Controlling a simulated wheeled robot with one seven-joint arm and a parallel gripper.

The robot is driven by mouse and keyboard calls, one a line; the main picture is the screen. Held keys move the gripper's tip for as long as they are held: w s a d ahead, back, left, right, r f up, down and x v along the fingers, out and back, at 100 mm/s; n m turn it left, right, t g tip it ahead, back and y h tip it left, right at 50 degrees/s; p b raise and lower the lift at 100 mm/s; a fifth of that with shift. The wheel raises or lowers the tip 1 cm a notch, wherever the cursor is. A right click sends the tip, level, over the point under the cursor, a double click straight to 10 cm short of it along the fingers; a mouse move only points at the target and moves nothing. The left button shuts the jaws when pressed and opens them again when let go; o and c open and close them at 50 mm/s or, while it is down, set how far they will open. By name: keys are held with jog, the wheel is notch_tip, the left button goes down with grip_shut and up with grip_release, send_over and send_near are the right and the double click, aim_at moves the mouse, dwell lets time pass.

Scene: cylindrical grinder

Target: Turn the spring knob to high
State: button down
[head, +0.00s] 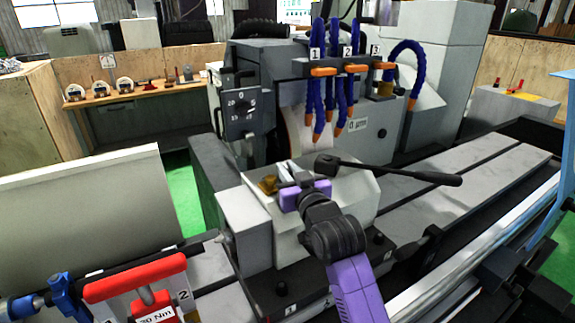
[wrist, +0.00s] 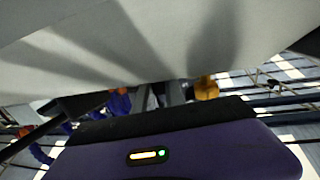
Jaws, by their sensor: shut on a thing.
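The grinder's pale tailstock housing (head: 328,190) stands on the machine table, with a black-handled lever (head: 430,176) reaching right from its top. My gripper (head: 288,179), with a purple body, is at the top left of this housing. Its fingers are shut on a small part there, which I take to be the spring knob; the fingers mostly hide it. A brass-coloured piece (head: 268,184) shows just left of the fingers, and in the wrist view (wrist: 206,88) it is beside the grey fingers (wrist: 162,95). No high or low marking is readable.
Blue coolant hoses (head: 333,85) with orange valves hang behind the housing. A grey dial panel (head: 241,105) is at the back left. A red-handled tool (head: 135,279) labelled 30 Nm lies front left. The slotted table (head: 455,190) is mostly bare on the right.

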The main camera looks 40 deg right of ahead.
jog(key=shift+w+a+f+m+g+h+b, duration=0.1)
jog(key=shift+f+m+g+h+b, duration=0.15)
jog(key=shift+m+g+h+b, duration=0.8)
jog(key=shift+h, duration=0.45)
jog(key=shift+r+m, duration=0.2)
jog(key=shift+m, duration=0.05)
jog(key=c, duration=1.4)
grip_release()
jog(key=shift+r+n+t+p, duration=0.1)
jog(key=shift+n+t+p, duration=0.15)
jog(key=shift+n+p, duration=0.25)
